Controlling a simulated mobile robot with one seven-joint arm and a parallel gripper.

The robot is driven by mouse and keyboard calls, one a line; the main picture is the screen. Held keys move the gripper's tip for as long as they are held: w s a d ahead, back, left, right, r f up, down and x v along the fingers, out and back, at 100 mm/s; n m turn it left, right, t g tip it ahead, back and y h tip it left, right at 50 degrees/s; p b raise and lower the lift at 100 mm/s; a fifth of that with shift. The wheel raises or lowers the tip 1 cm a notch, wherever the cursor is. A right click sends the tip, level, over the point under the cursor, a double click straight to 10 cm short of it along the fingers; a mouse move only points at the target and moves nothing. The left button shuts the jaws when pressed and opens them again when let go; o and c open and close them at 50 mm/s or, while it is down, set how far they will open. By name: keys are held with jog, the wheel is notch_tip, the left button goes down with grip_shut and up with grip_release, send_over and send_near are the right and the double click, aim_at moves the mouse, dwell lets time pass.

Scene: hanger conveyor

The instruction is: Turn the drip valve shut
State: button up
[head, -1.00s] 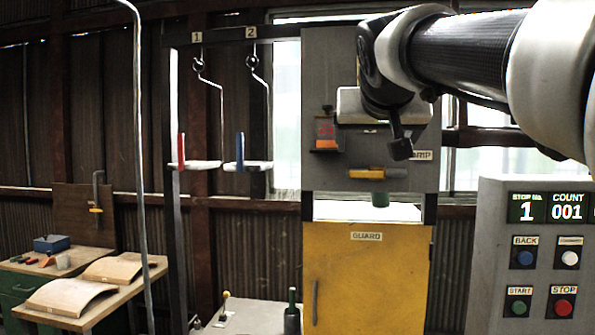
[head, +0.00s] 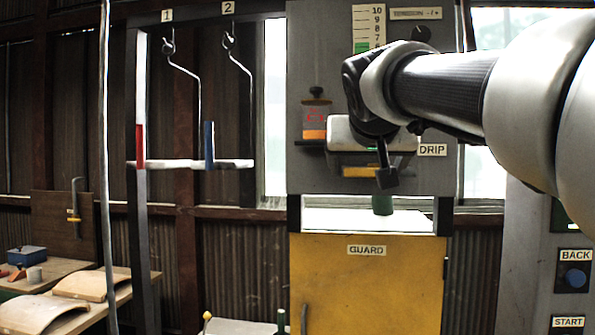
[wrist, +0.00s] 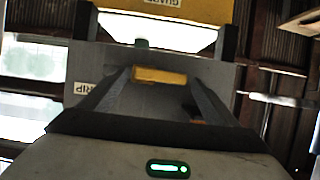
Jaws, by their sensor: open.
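The drip valve's yellow handle (head: 360,171) lies level on the grey panel, left of the DRIP label (head: 432,150). A green nozzle (head: 382,204) hangs below it. In the head view my gripper's pale body and the arm cover part of the handle. In the wrist view, where the scene is upside down, the yellow handle (wrist: 157,77) shows between the tips of my open gripper (wrist: 163,73). A gap seems to show on both sides of the handle; I cannot tell whether a finger touches it.
An oiler cup with orange contents (head: 314,120) sits on the panel left of my gripper. A yellow guard door (head: 365,285) is below. A control box (head: 572,270) stands at right.

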jog(key=shift+c, duration=0.9)
jog(key=c, duration=1.3)
